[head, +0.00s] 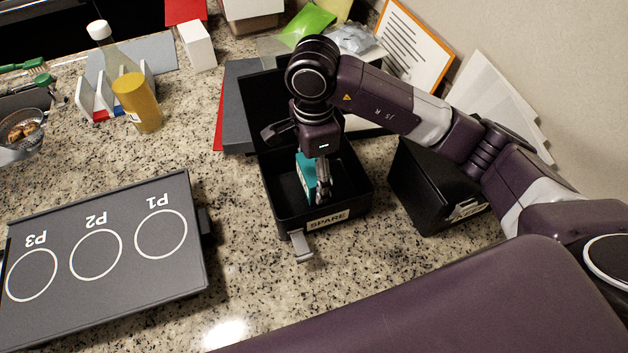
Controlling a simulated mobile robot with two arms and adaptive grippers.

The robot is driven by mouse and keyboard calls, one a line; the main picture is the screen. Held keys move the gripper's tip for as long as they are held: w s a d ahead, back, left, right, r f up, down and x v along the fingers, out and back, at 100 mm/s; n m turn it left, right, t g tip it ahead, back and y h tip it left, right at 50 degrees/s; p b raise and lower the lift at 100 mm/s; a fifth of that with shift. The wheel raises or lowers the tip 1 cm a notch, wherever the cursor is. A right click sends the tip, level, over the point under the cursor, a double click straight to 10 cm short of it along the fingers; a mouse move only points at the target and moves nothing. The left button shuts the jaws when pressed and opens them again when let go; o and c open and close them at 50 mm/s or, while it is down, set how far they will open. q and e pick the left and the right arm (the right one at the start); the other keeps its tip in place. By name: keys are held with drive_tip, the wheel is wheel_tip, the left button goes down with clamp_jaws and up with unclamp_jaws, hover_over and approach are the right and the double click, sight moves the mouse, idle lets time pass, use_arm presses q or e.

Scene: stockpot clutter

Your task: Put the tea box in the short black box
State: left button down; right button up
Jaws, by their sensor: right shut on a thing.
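The teal tea box (305,172) is inside the open black box (350,213) with the SPARE label, in the middle of the head view. My right gripper (320,188) reaches down into this box and is shut on the tea box. The gripper hides part of the tea box, and I cannot tell whether it touches the floor of the black box. A second black box (425,190) stands to the right, partly behind my right arm. My left gripper is not in view.
A grey board (125,290) with circles P1, P2 and P3 lies at the left. A yellow-capped or yellow container (137,103), a bottle (112,58) and a white box (197,45) stand behind it. Papers lean at the wall. The counter in front of the SPARE box is clear.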

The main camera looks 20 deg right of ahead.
wheel_tip(320, 180, down, 3)
drive_tip(key=shift+s+f+p, duration=0.1)
drive_tip(key=shift+p, duration=0.35)
drive_tip(key=shift+f, duration=0.1)
drive_tip(key=shift+f+b, duration=0.15)
drive_tip(key=shift+b, duration=0.15)
drive_tip(key=o, duration=1.2)
